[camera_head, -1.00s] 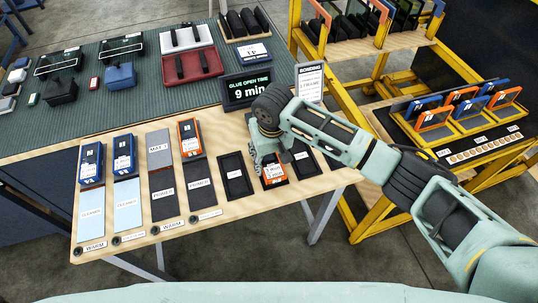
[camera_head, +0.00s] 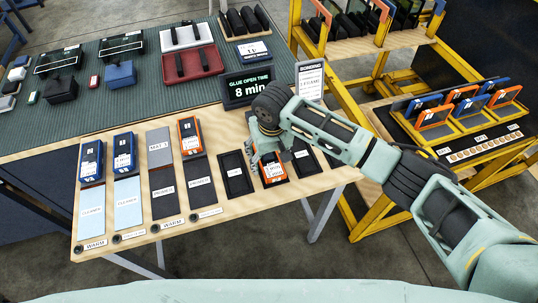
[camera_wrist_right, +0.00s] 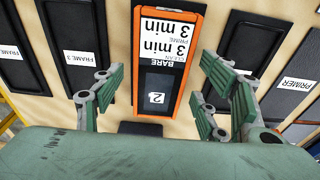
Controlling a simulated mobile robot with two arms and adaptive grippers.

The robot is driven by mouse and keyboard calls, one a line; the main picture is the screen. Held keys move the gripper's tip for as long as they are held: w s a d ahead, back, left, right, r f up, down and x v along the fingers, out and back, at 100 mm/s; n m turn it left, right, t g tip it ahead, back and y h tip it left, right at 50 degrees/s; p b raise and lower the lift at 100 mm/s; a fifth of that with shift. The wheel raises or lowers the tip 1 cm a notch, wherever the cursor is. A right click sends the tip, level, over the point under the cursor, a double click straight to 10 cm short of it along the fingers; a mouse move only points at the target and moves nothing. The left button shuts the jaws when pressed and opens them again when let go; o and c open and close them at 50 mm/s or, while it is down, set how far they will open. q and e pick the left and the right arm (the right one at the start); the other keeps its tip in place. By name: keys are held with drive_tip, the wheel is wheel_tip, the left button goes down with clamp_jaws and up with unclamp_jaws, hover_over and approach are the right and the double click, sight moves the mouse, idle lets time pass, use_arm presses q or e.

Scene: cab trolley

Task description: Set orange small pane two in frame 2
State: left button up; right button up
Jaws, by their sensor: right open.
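An orange-rimmed pane (camera_wrist_right: 166,55) marked 2, with a white label reading BARE and 3 min, lies at the frame 2 place between two black frames. It also shows in the head view (camera_head: 273,173), partly hidden by my right gripper. Frame 3 (camera_wrist_right: 72,45) is beside it on the wrist view's left, and another black frame (camera_wrist_right: 262,48) is on its right. Frame 2 itself is mostly covered by the pane. My right gripper (camera_wrist_right: 165,98) is open, with its fingers on either side of the pane and apparently clear of it. My left gripper is not in view.
A display reading 8 min (camera_head: 247,88) and a bonding sign (camera_head: 310,80) stand behind my gripper. A yellow trolley (camera_head: 440,150) is at right.

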sight(270, 162)
wheel_tip(270, 162, up, 12)
drive_tip(key=s, duration=0.1)
drive_tip(key=shift+s+d+b, duration=0.15)
drive_tip(key=shift+s+b, duration=0.05)
drive_tip(key=shift+b, duration=0.2)
